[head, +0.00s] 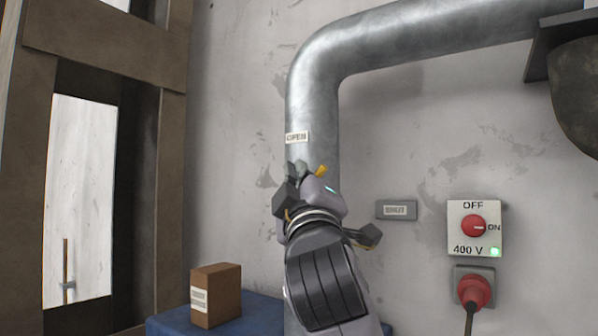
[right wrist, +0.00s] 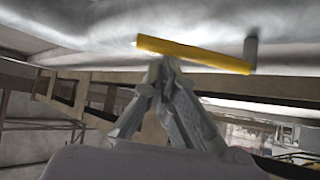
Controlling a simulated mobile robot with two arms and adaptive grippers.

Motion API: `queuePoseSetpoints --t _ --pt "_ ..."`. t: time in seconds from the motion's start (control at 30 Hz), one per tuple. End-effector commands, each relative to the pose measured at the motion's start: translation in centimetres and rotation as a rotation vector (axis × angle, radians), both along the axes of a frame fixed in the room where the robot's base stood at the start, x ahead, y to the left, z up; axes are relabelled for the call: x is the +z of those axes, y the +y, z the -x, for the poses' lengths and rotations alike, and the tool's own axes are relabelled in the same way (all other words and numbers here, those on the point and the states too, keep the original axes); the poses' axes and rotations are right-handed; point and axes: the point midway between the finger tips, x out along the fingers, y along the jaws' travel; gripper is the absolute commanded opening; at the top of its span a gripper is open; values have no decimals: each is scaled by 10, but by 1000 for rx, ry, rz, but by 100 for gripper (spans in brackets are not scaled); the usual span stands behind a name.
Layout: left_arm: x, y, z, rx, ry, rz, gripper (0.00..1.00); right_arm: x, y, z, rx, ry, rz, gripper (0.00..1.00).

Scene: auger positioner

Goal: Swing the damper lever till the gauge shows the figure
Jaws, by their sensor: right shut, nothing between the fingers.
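A yellow bar, which looks like the damper lever (right wrist: 195,53), crosses above my fingertips in the right wrist view. In the head view only its small yellow end (head: 321,171) shows beside my right gripper (head: 297,170); the rest is hidden behind the hand. My right gripper, also in the right wrist view (right wrist: 165,66), is shut and empty. Its tips are close under the bar; I cannot tell whether they touch. An OPEN label (head: 297,137) is on the grey pipe (head: 313,95), above the hand. A SHUT plate (head: 396,210) is on the wall to the right. No gauge is visible.
A switch box (head: 485,243) marked OFF, ON and 400 V, with a red knob and green light, is right of my arm. A red plug (head: 473,289) is below it. A brown box (head: 216,294) stands on a blue surface (head: 262,314) at lower left.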

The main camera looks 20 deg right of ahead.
Motion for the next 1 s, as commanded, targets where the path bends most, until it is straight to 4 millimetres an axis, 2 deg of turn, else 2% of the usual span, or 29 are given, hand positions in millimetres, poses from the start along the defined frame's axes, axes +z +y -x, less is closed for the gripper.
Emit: queuePoseSetpoints --t 0.4,1.0 --pt "-42 0 0 0 -1 0 48 -13 -7 7 1 -124 -98 0" --pt "-38 0 -1 1 -2 1 48 -5 -9 5 -1 -144 -112 0"
